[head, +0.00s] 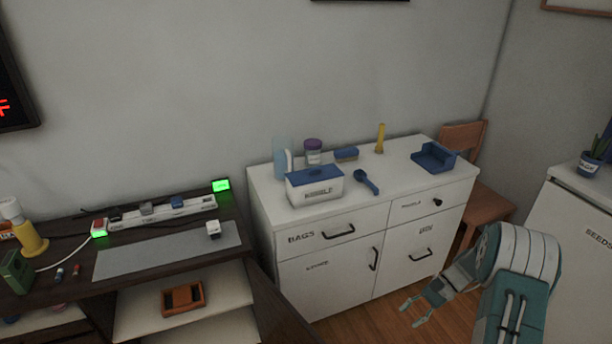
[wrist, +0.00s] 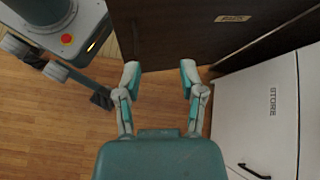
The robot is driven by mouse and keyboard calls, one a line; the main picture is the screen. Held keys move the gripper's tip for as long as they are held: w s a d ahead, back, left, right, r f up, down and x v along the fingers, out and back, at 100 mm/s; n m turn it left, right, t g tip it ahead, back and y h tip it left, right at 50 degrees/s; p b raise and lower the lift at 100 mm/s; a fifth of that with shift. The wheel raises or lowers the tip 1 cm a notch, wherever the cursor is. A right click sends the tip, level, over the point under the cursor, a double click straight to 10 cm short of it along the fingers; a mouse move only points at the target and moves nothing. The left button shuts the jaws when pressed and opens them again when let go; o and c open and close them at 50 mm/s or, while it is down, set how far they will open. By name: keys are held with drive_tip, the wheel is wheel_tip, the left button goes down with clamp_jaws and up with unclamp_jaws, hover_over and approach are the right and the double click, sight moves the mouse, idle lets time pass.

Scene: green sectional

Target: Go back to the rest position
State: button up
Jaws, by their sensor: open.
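My gripper (head: 418,310) is at the lower right in the head view, in front of the white cabinet (head: 330,277) and below its top. In the wrist view my gripper (wrist: 160,80) points down past the wooden floor, with its two fingers spread wide apart. Nothing is between the fingers. The arm is bent, with its rounded joint at the right of the head view.
A dark desk (head: 60,305) stands left, a wooden chair (head: 484,205) behind right, and a seeds cabinet (head: 575,235) at the right edge.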

drive_tip(key=s+a+r+n+t+h, duration=0.2)
drive_tip(key=s+a+r+n+h, duration=0.15)
drive_tip(key=r, duration=0.75)
drive_tip(key=s+a+r+n+t+h, duration=0.1)
drive_tip(key=s+a+r+n+h, duration=0.2)
drive_tip(key=r, duration=0.7)
drive_tip(key=s+a+r+n+t+h, duration=0.2)
drive_tip(key=s+r+t, duration=0.1)
drive_tip(key=s, duration=0.4)
drive_tip(key=s+a+r+n+t+h, duration=0.2)
drive_tip(key=s+a+r+t, duration=0.1)
drive_tip(key=s, duration=0.4)
wheel_tip(320, 180, up, 3)
drive_tip(key=shift+s+f+t, duration=0.2)
drive_tip(key=shift+s+t, duration=0.2)
drive_tip(key=shift+t, duration=0.1)
drive_tip(key=shift+w+a, duration=0.1)
drive_tip(key=shift+a, duration=0.1)
